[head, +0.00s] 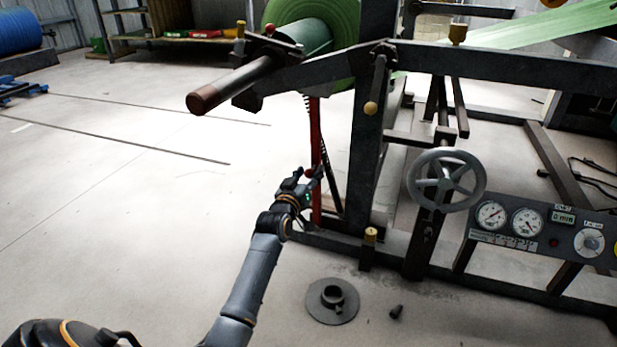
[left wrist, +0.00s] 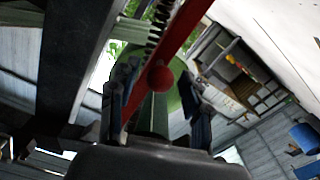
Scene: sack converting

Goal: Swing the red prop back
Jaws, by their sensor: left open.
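The red prop (head: 315,150) stands nearly upright beside the dark machine frame, under the green roll end. In the left wrist view the red prop (left wrist: 183,32) crosses diagonally, with a round red knob (left wrist: 159,78) on it. My left gripper (head: 310,178) is at the prop's lower half, close to the knob. In the left wrist view its two fingers (left wrist: 157,108) are open, one on each side of the knob. I cannot tell whether they touch it. A dark toothed or coiled part runs along the prop. My right gripper is not in view.
The machine frame (head: 365,150) stands right of the prop, with a handwheel (head: 446,181) and a gauge panel (head: 545,236). A shaft (head: 235,84) sticks out above left. A round flanged part (head: 332,302) lies on the floor.

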